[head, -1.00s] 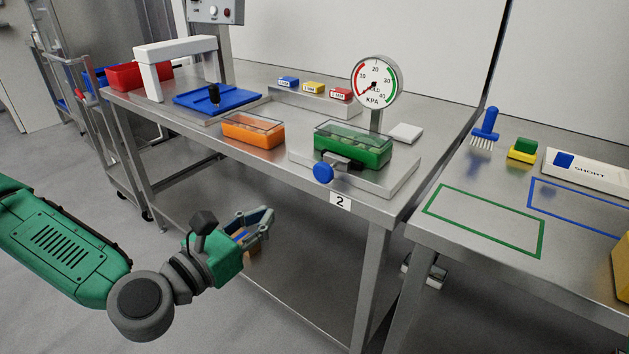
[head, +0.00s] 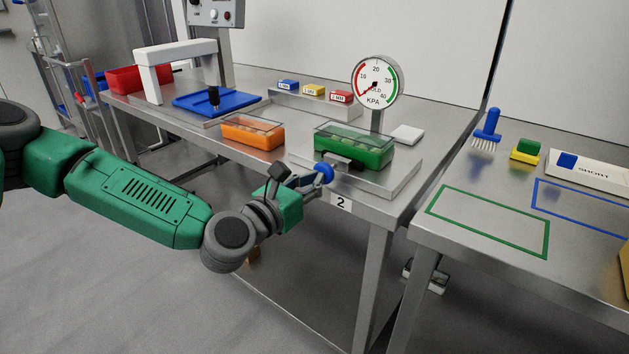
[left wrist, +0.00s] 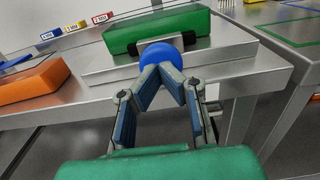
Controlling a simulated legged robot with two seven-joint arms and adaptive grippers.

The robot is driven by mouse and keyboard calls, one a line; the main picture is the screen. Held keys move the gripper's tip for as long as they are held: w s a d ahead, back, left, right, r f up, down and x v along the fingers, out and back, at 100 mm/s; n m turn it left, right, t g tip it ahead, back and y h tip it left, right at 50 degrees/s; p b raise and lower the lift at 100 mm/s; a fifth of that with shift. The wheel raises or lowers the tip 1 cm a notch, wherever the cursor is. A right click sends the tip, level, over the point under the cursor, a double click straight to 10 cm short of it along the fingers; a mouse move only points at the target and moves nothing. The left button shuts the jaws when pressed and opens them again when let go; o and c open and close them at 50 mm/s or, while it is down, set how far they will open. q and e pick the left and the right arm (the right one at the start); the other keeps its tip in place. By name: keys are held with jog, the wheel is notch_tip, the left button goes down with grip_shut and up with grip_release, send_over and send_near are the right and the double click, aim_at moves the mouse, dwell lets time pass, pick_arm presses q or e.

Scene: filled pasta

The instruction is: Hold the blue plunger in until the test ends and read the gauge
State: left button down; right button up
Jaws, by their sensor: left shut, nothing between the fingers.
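The blue plunger (head: 325,172) has a round knob at the front of the steel fixture, below the green tray with a clear lid (head: 353,150). In the left wrist view the plunger (left wrist: 161,54) is just beyond my fingertips. My left gripper (head: 317,186) is shut and empty, its tips right at the knob; I cannot tell whether they touch it. The tips (left wrist: 165,71) overlap the knob's lower edge in the wrist view. The round gauge (head: 376,82), marked KPA, stands behind the green tray; its needle is too small to read surely. My right gripper is not in view.
An orange lidded tray (head: 252,133) sits left of the fixture. A blue board (head: 208,100) and a white arch (head: 176,50) stand farther left. A second table with a green outline (head: 488,220) is at the right. A number 2 label (head: 341,203) marks the table edge.

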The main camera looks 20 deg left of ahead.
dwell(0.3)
pick_arm(q)
jog(key=shift+b+x, duration=0.6)
jog(key=shift+x, duration=0.3)
jog(key=shift+w+r, duration=0.1)
jog(key=shift+r, duration=0.05)
dwell(2.4)
